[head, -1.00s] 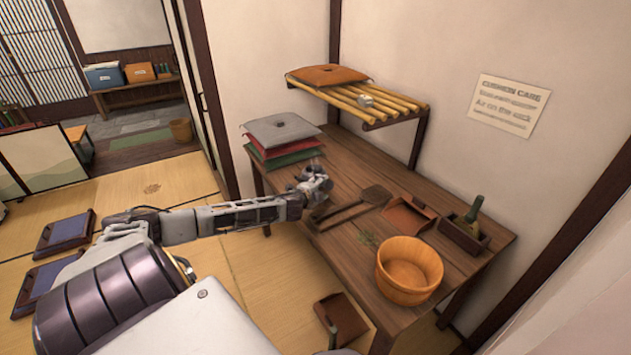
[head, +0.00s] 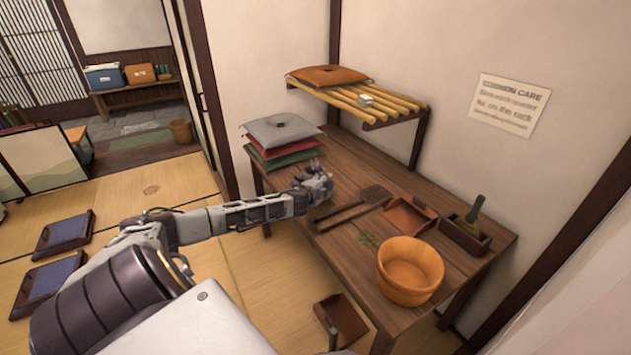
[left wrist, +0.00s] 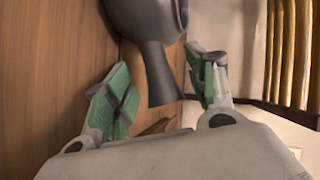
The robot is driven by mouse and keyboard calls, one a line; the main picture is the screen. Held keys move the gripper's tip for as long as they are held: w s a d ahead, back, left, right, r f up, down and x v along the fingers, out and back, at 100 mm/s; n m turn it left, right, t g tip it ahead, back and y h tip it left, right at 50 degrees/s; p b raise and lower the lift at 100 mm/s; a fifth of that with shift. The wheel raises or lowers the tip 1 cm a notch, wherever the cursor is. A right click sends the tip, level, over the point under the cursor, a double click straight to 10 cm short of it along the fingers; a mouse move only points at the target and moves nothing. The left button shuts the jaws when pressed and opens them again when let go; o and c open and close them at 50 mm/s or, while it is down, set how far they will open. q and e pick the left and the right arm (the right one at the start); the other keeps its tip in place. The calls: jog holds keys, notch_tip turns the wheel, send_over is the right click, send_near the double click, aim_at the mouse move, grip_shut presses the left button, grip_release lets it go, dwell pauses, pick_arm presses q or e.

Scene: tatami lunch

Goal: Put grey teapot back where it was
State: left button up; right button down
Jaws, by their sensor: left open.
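The grey teapot (left wrist: 140,14) shows partly at the top of the left wrist view, dark, with its straight handle (left wrist: 158,75) pointing toward me. My left gripper (left wrist: 160,88) is open, with its green-padded fingers on either side of the handle. A gap shows between each finger and the handle. In the head view my left gripper (head: 320,182) is over the left part of the wooden table (head: 345,157), beside the cushion stack. The teapot cannot be made out there behind the gripper. My right gripper is not in view.
Stacked cushions (head: 281,129) stand at the table's back left. A slatted shelf (head: 385,107) with an orange cushion (head: 329,75) hangs above. A long-handled tool (head: 350,209), a dustpan (head: 408,215), a wooden tub (head: 410,270) and a brush box (head: 465,238) occupy the right part.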

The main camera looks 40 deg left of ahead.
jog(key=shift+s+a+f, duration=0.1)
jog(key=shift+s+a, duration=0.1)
pick_arm(q)
jog(key=shift+c, duration=0.7)
jog(key=c, duration=0.9)
grip_shut()
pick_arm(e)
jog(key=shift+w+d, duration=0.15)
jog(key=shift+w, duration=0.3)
pick_arm(q)
jog(key=shift+r, duration=0.35)
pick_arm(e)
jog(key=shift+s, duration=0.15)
